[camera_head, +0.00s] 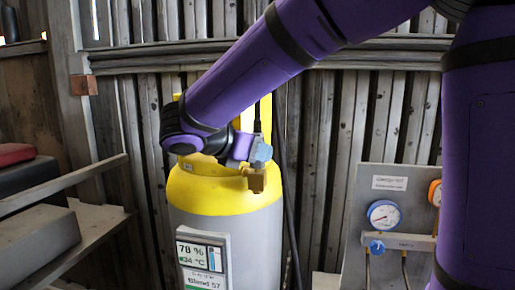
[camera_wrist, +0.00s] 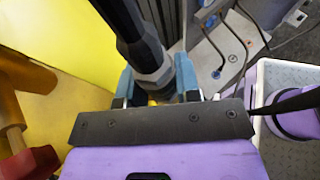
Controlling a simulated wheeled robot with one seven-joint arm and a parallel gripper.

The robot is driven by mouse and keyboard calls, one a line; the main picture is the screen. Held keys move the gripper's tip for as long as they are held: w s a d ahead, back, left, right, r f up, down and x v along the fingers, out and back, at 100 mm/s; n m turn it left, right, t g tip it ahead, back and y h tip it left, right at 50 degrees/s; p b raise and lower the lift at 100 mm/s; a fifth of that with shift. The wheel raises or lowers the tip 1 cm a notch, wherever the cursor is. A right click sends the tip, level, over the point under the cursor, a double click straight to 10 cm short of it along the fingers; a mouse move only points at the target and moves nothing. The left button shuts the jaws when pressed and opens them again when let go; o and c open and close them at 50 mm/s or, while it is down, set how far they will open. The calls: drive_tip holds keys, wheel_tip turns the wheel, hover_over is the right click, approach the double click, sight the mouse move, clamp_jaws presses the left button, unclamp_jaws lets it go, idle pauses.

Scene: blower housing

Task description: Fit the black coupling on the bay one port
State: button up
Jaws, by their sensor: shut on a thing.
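My gripper (camera_head: 262,153) is beside the yellow top of a grey cylinder (camera_head: 200,235) in the head view. In the wrist view its two blue fingers (camera_wrist: 156,84) are shut on the black coupling (camera_wrist: 143,45), a dark ribbed body with a grey collar. In the head view a thin black length stands up from the gripper. A brass block (camera_head: 257,180) shows just below the fingers; whether the coupling touches it is unclear. I cannot make out which opening is the bay one port. The coupling's lower end is hidden behind the gripper.
A grey panel (camera_head: 385,235) with a blue-rimmed gauge (camera_head: 384,216), a blue knob and an orange gauge (camera_head: 435,192) stands at right. A black hose (camera_head: 290,215) hangs behind the cylinder. A plank wall closes the back.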

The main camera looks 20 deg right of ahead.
drive_tip(key=shift+f, duration=0.4)
drive_tip(key=o, duration=1.1)
drive_tip(key=v, duration=1)
drive_tip(key=shift+s+a+r, duration=0.15)
drive_tip(key=shift+a, duration=0.2)
drive_tip(key=shift+a, duration=0.1)
